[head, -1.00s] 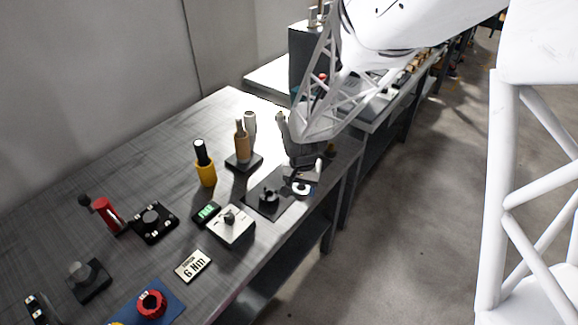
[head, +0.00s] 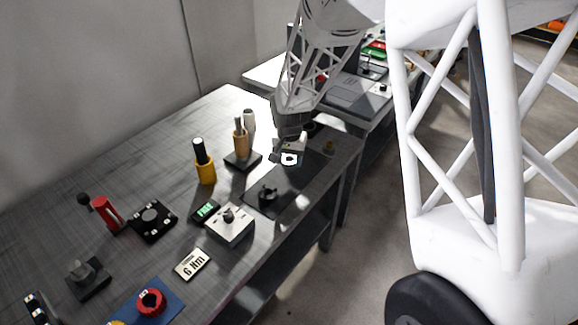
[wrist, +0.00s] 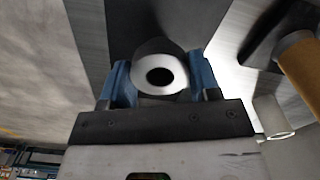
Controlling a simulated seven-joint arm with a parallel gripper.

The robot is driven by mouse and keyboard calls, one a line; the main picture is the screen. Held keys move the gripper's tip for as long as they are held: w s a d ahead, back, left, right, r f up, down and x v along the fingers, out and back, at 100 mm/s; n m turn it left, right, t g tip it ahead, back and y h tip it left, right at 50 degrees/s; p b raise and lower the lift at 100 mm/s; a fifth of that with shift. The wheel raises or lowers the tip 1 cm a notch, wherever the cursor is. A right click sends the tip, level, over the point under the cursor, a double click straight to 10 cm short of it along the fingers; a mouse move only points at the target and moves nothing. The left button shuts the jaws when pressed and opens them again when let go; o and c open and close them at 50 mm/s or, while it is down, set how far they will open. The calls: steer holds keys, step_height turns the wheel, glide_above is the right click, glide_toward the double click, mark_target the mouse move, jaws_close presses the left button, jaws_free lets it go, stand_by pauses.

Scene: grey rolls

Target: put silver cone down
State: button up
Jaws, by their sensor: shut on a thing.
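The silver cone (wrist: 176,67) is between the two blue fingertips of my gripper (wrist: 161,80) in the wrist view, its round end with a dark hole facing the camera. My gripper is shut on it. In the head view the pale end of the cone (head: 290,159) shows below my gripper (head: 289,146), near the far end of a dark mat (head: 291,184). My gripper hides part of the cone. I cannot tell whether the cone touches the surface.
A black knobbed piece (head: 267,194) stands on the near part of the mat. A wooden-handled tool on a black base (head: 241,150), a yellow-and-black bottle shape (head: 204,165) and a white box with a knob (head: 229,224) stand left of it. The table's right edge is close.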

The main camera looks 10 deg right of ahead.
steer(key=shift+w, duration=0.1)
stand_by(0.3)
steer(key=shift+f, duration=1.75)
steer(key=shift+f, duration=0.1)
steer(key=o, duration=1.3)
step_height(320, 180, up, 12)
steer(key=shift+r, duration=0.2)
